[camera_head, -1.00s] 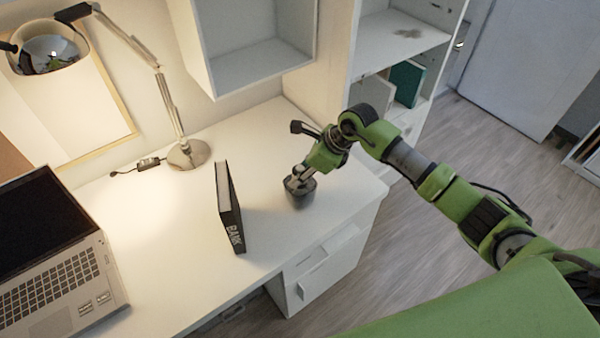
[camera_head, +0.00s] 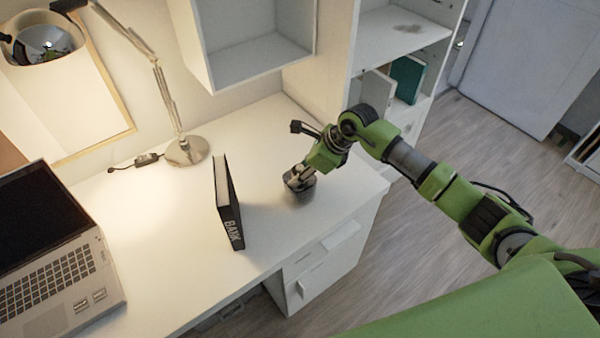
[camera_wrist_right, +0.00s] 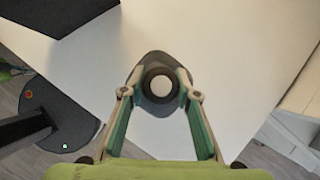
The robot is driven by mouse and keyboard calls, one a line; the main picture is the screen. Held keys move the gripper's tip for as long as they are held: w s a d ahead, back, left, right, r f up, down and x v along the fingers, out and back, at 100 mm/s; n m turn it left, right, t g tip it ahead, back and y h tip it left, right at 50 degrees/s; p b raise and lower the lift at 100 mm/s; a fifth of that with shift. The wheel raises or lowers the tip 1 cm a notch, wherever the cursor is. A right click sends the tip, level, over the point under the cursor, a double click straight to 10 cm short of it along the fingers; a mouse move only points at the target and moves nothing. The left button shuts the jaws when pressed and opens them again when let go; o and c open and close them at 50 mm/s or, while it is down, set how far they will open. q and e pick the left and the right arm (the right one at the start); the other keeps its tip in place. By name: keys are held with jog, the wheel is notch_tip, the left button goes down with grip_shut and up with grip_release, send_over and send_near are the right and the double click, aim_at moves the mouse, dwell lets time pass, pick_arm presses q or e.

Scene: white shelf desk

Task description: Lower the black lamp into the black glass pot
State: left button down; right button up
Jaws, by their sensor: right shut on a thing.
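My right gripper (camera_head: 298,178) points down over the black glass pot (camera_head: 300,193), near the desk's right end. In the right wrist view my right gripper (camera_wrist_right: 160,88) is shut on a small round black thing with a pale centre, which I take for the black lamp (camera_wrist_right: 160,101). The lamp lies within the outline of the dark, translucent pot (camera_wrist_right: 155,60). How deep the lamp sits, and whether it touches the pot, I cannot tell. The fingers hide much of the lamp in the head view. My left gripper is not in view.
A black book (camera_head: 229,205) stands upright left of the pot. A silver desk lamp (camera_head: 187,151) and an open laptop (camera_head: 60,265) are farther left. A wall shelf (camera_head: 255,55) hangs behind. The white desk (camera_head: 160,220) is clear around the pot; its right edge is close.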

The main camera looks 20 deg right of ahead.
jog(key=shift+s+f, duration=0.25)
jog(key=shift+f, duration=0.15)
jog(key=o, duration=1.3)
jog(key=shift+f, duration=0.1)
jog(key=shift+w, duration=0.15)
jog(key=shift+d+r, duration=0.2)
jog(key=shift+r, duration=0.3)
jog(key=v, duration=1.1)
